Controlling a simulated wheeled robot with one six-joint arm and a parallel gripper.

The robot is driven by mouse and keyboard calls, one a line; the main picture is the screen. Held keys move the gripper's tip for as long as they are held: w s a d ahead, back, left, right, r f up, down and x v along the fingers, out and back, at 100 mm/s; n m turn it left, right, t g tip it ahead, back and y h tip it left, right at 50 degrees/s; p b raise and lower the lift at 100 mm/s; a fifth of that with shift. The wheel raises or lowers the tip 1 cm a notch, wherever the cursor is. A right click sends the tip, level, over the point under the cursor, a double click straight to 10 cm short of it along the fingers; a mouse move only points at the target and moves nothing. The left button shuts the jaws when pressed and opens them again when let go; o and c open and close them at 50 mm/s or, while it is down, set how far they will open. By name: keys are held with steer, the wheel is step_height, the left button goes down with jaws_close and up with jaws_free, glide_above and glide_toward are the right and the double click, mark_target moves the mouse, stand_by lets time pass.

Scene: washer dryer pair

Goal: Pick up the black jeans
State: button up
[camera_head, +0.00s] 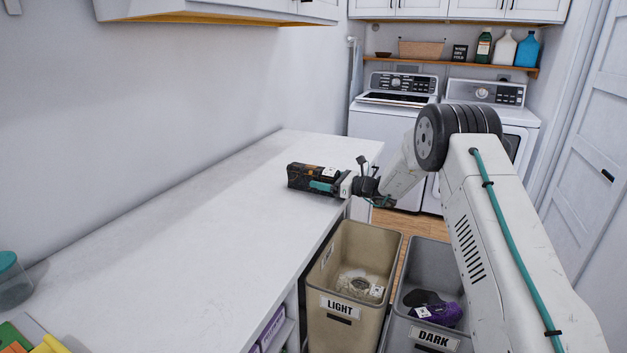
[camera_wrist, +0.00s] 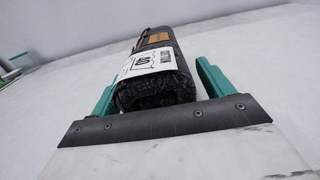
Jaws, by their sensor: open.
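The black jeans (camera_head: 300,173) are a dark folded or rolled bundle with an orange-brown patch, lying on the white counter near its far end. In the wrist view the jeans (camera_wrist: 158,85) show a white label with black print. My gripper (camera_head: 331,187) is at the jeans; in the wrist view its two teal fingers (camera_wrist: 157,88) stand open on either side of the bundle. A small gap shows on the right side; whether the left finger touches is hard to tell. The bundle's far end is partly hidden in the wrist view.
A beige LIGHT bin (camera_head: 323,275) and a grey DARK bin (camera_head: 405,330) stand on the floor beside the counter (camera_head: 190,230), both holding some clothes. A washer (camera_head: 385,128) and dryer stand at the back. A teal-lidded jar (camera_head: 12,285) is at the counter's near left. The counter's middle is clear.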

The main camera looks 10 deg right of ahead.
mark_target(325, 169)
steer(key=shift+r, duration=0.1)
steer(key=c, duration=1.5)
steer(key=shift+r, duration=0.1)
steer(key=shift+r, duration=0.5)
steer(key=shift+s+r, duration=0.2)
steer(key=shift+r, duration=1.05)
steer(key=s, duration=0.5)
steer(key=s+a+r, duration=0.1)
steer(key=s, duration=0.9)
steer(key=shift+s+a+r, duration=0.15)
steer(key=shift+s+a, duration=0.05)
steer(key=shift+s, duration=0.05)
